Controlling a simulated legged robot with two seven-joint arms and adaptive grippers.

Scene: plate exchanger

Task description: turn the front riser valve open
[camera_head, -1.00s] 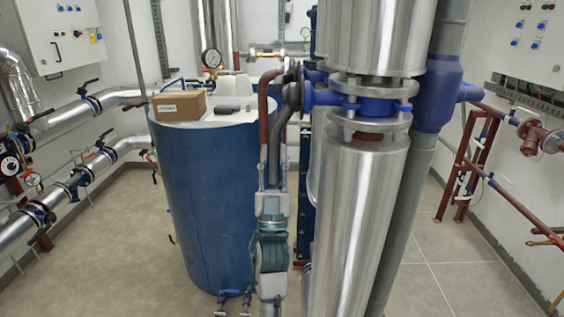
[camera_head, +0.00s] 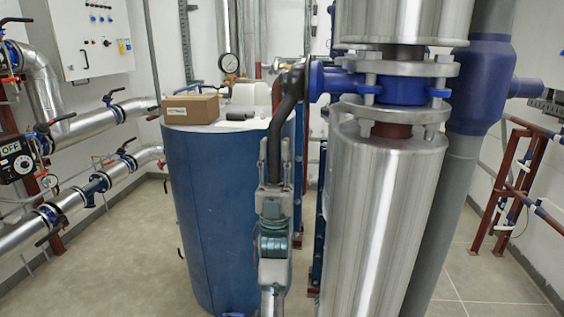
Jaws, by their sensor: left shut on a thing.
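The front riser valve (camera_head: 388,91) has a blue body clamped between grey bolted flanges on the large silver riser. Its black lever (camera_head: 284,115) starts at a dark hub on the valve's left side and slopes down, bending to hang nearly straight. My left gripper (camera_head: 275,178) comes up from the bottom middle and is shut on the lever's lower end, its fingers on both sides of it. The fingers hide the lever's tip. My right gripper is not in view.
A blue tank (camera_head: 212,215) stands just behind and left of my left arm, with a cardboard box (camera_head: 190,107) on top. A grey pipe with a blue sleeve (camera_head: 482,85) runs close to the riser's right.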

